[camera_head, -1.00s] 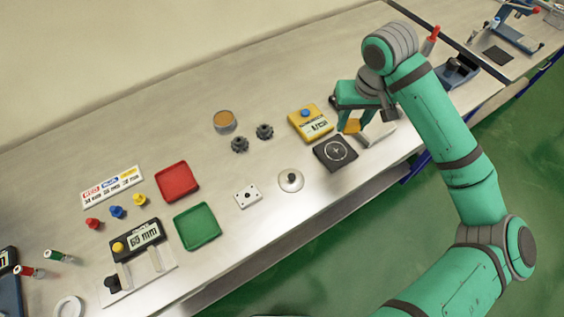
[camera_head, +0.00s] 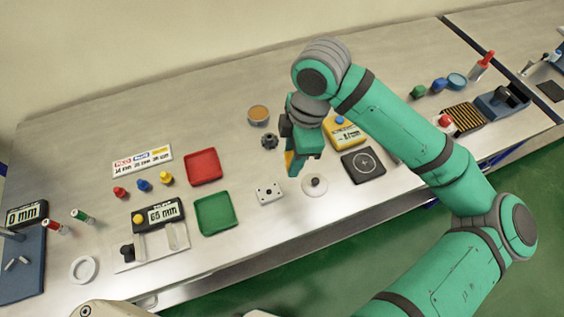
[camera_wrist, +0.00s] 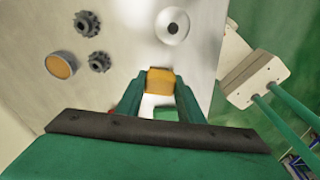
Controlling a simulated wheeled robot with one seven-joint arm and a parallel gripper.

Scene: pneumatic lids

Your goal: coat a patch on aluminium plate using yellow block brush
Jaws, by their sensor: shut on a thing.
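My gripper (camera_head: 293,165) is shut on the yellow block brush (camera_head: 288,158), held above the bench. The brush also shows between my fingertips in the wrist view (camera_wrist: 160,79). A small pale metal plate with holes (camera_head: 269,192), which looks like the aluminium plate, lies flat on the bench. In the head view it is just below and left of my gripper. In the wrist view a white surface shows between my fingers under the brush; I cannot tell whether it is this plate. No coated patch is distinguishable on the plate.
A pale disc with a knob (camera_head: 314,186) lies right of the plate, and a green tray (camera_head: 215,214) and red tray (camera_head: 203,167) lie to its left. A dark gear (camera_head: 269,141), a round tin (camera_head: 258,114), a yellow meter (camera_head: 346,133) and a black square pad (camera_head: 363,164) are close by.

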